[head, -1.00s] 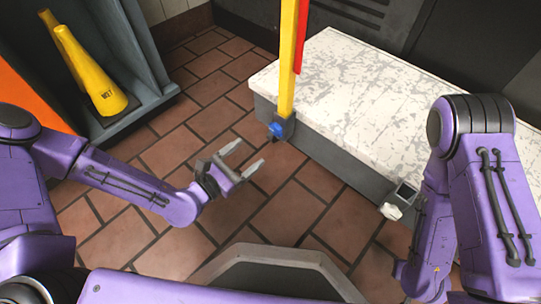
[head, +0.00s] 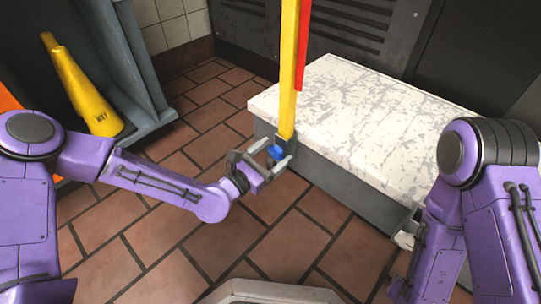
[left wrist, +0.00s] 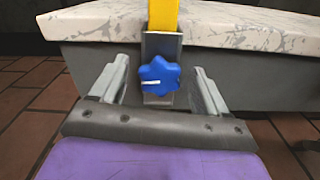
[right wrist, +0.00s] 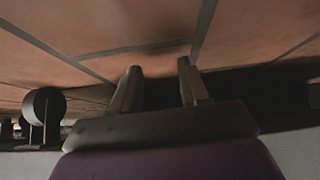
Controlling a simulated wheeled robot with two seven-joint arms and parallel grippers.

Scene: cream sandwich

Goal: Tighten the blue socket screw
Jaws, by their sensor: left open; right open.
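The blue socket screw (head: 276,153) is a lobed knob on the grey bracket (head: 286,147) at the foot of the yellow post. In the left wrist view the screw (left wrist: 159,76) faces the camera, with a white mark pointing left. My left gripper (head: 271,152) is open, with its fingers on either side of the screw in the picture. In the left wrist view a gap shows between each finger and the screw. My right gripper (right wrist: 158,88) is open and empty above the tiled floor, and the head view does not show its fingers.
The yellow post (head: 289,70) rises beside a red strip (head: 302,45) at the corner of the white-topped bench (head: 370,110). The tiled floor (head: 170,245) before the bench is open.

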